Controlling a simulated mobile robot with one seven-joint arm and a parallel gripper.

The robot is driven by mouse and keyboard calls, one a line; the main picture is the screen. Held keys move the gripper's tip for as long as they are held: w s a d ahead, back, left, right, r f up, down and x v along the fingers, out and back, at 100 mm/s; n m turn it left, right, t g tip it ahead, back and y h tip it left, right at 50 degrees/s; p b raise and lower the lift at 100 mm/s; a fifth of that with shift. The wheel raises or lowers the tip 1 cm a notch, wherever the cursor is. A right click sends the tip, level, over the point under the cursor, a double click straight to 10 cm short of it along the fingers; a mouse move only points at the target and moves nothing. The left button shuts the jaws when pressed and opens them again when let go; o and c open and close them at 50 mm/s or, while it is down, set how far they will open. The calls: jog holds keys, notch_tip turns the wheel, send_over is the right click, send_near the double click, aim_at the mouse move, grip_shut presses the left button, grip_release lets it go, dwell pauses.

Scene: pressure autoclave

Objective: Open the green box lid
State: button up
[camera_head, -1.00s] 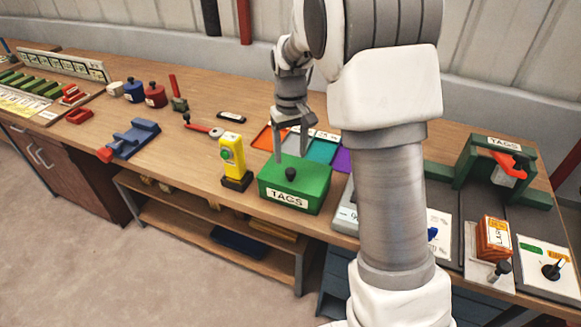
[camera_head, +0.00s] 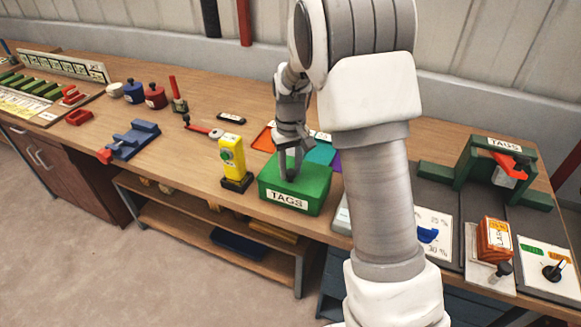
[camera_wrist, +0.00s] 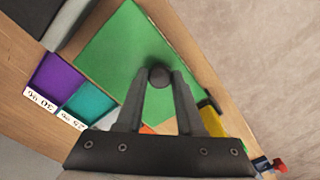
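The green box (camera_head: 318,203) labelled TAGS stands on the workbench near its front edge. Its green lid (camera_head: 312,178) lies flat on top, apparently closed. A black round knob (camera_wrist: 159,77) sits on the lid and shows between my fingertips in the wrist view. My gripper (camera_head: 290,176) is at the middle of the lid from above. In the wrist view my gripper (camera_wrist: 160,73) has its fingers angled inward, one on each side of the knob, apparently touching it. In the head view the fingers mostly hide the knob.
A yellow device (camera_head: 231,158) with a green button stands just left of the box. Coloured trays, including a teal one (camera_head: 321,153), lie behind it. A green TAGS frame with a red handle (camera_head: 507,162) stands on the right. The bench's front edge is close to the box.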

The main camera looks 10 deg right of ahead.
grip_shut()
jog(key=shift+d+r, duration=0.1)
jog(key=shift+r, duration=0.1)
dwell(1.0)
